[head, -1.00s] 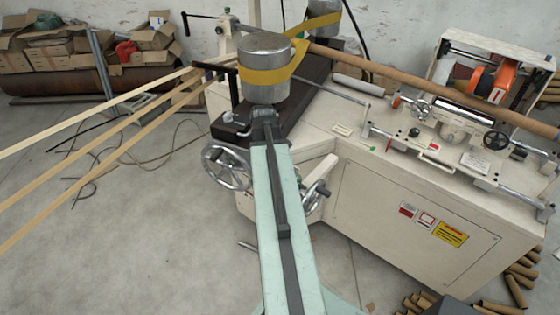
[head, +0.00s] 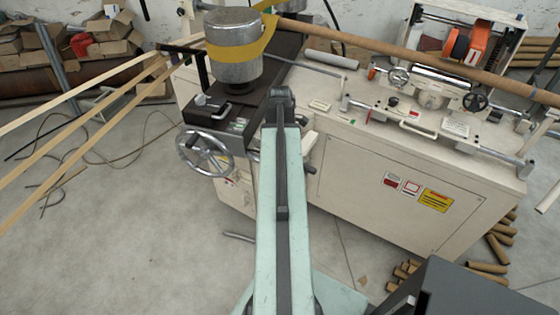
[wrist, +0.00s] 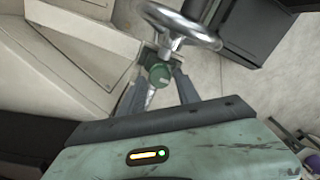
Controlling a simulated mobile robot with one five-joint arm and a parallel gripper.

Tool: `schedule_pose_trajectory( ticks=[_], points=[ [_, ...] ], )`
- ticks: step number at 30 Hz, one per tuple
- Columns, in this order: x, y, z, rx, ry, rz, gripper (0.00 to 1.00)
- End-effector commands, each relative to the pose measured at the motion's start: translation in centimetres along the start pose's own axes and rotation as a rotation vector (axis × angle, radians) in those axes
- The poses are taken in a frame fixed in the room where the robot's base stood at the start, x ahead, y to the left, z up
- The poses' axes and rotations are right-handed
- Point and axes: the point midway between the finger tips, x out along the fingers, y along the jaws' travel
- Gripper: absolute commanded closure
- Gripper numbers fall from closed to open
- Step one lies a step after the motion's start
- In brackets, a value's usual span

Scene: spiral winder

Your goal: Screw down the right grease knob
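In the wrist view a round green knob (wrist: 159,75) with a metal mount sits just under a chrome handwheel (wrist: 180,22). It is most likely a grease knob, but I cannot tell whether it is the right one. My gripper (wrist: 158,88) is open, with one finger on each side of the knob in the picture. I see no clear contact, and the depth between them is hard to judge. In the head view my arm hides the gripper and knob.
The cream winder cabinet (head: 372,190) stands ahead, with another handwheel (head: 205,153) at its left. A metal drum with a yellow belt (head: 233,68) stands on top. A dark grey box (head: 455,290) is at lower right. Cardboard tubes (head: 487,267) lie on the floor. Floor at left is mostly open.

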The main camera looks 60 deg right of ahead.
Motion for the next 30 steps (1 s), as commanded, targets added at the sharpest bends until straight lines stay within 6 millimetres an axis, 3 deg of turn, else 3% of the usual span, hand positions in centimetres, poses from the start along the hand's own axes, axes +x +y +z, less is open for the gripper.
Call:
schedule_pose_trajectory(
  ticks=[2, 10, 14, 15, 16, 19, 30],
  points=[
    [1.3, 0.0, -0.1, -0.001, 0.0, 0.0, 0.61],
    [1.1, 0.0, -0.1, -0.001, 0.0, 0.0, 0.61],
    [1.1, 0.0, -0.1, -0.001, 0.0, 0.0, 0.98],
    [1.1, 0.0, -0.1, -0.001, 0.0, 0.0, 1.0],
    [1.1, 1.8, 0.4, -0.005, 0.0, 0.0, 1.0],
    [1.1, 0.5, 0.0, -0.002, -0.001, 0.003, 1.0],
    [1.1, 0.1, -0.3, 0.133, 0.0, 0.004, 1.0]
  ],
)
